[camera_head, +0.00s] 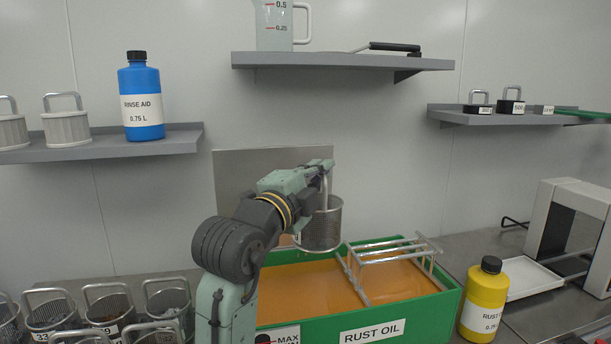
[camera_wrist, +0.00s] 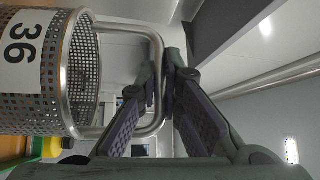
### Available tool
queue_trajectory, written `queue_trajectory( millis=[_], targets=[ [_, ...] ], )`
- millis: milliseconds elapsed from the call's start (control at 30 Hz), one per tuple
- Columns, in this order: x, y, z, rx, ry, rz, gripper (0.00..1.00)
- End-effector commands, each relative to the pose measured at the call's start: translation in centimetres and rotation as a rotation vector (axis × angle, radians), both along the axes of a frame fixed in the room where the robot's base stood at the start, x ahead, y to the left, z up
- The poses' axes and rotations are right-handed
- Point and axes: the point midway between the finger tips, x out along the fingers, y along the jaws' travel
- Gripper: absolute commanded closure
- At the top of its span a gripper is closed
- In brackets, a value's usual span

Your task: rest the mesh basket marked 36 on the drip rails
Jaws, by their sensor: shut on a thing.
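The mesh basket marked 36 (camera_wrist: 40,75) hangs by its metal handle from my gripper (camera_wrist: 168,75). Its number label shows in the wrist view. My gripper is shut on the handle. In the head view the basket (camera_head: 321,228) hangs above the green rust oil tank (camera_head: 410,322), left of the drip rails, and appears apart from the oil. The drip rails (camera_head: 392,250) are a metal frame over the tank's right part, and they are empty. My arm hides part of the tank's left side.
Several mesh baskets (camera_head: 108,308) stand at the lower left. A yellow rust oil bottle (camera_head: 483,300) stands right of the tank, near a white tray (camera_head: 530,278) and a white-framed machine (camera_head: 570,225). Shelves above hold a blue rinse aid bottle (camera_head: 141,95) and a measuring jug (camera_head: 273,25).

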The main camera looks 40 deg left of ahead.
Motion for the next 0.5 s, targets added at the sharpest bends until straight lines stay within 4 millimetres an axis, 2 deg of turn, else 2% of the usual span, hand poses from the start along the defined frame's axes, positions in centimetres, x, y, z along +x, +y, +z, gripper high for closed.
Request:
queue_trajectory(
  millis=[500],
  targets=[
    [3.3, -3.0, 0.1, 0.003, -0.003, -0.001, 1.0]
  ],
)
